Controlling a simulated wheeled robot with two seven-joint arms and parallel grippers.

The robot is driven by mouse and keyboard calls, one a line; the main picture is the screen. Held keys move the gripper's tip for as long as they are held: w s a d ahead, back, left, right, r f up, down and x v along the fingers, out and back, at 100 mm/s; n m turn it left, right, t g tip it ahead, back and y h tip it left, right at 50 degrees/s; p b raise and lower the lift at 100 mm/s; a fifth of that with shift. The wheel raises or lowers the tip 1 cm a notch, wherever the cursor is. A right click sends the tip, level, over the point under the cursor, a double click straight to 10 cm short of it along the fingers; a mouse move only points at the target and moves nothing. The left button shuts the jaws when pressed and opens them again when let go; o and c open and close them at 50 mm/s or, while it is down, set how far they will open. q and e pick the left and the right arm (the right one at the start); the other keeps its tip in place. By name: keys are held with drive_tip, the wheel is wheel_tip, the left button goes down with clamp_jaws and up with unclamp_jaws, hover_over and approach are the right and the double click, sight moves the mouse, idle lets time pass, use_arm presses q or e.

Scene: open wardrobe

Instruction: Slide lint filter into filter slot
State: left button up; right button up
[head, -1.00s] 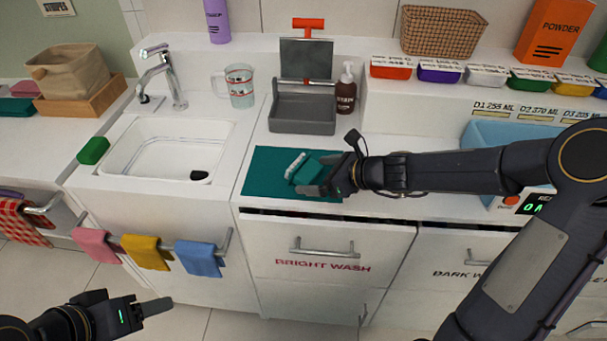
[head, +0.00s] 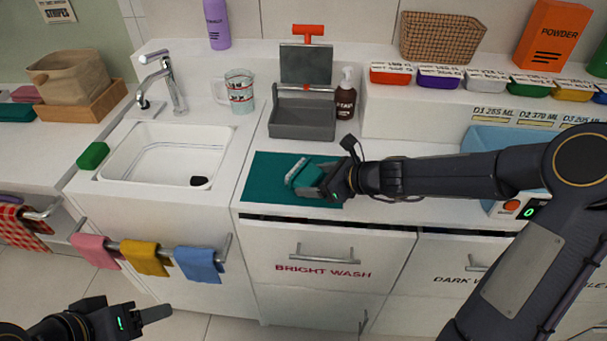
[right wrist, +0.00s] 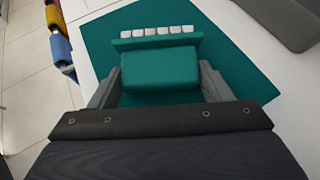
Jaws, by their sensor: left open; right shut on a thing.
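My right gripper (head: 324,186) is shut on a teal brush (head: 304,174) with a row of white bristle tufts. The right wrist view shows the brush (right wrist: 160,68) between the two grey fingers, over a teal mat (right wrist: 110,30); I cannot tell whether it touches the mat. A grey panel with an orange-red T-shaped handle (head: 308,62), which looks like the lint filter, stands upright behind an open grey bin (head: 300,120). I cannot make out a separate filter slot for certain. My left gripper (head: 150,313) is open and empty, low at the left.
The teal mat (head: 262,180) lies on the white counter above the "BRIGHT WASH" drawer. A brown pump bottle (head: 346,95) stands right of the bin. A measuring jug (head: 240,90) and sink (head: 165,150) are left. Colored tubs line the raised shelf at right.

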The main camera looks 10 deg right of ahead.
sight(315, 182)
drive_tip(key=shift+r+p, duration=2.95)
drive_tip(key=shift+r, duration=0.5)
drive_tip(key=shift+s+a+f+b, duration=0.1)
drive_tip(key=shift+s+f+b, duration=0.05)
drive_tip(key=shift+s+b, duration=0.25)
drive_tip(key=shift+s+a+b, duration=0.2)
drive_tip(key=shift+s+b, duration=0.15)
drive_tip(key=shift+s, duration=0.35)
drive_tip(key=shift+s+a+b, duration=0.2)
drive_tip(key=shift+s+b, duration=0.15)
drive_tip(key=shift+s, duration=0.3)
drive_tip(key=shift+s+a+b, duration=0.2)
drive_tip(key=shift+s+b, duration=0.15)
drive_tip(key=shift+s, duration=0.35)
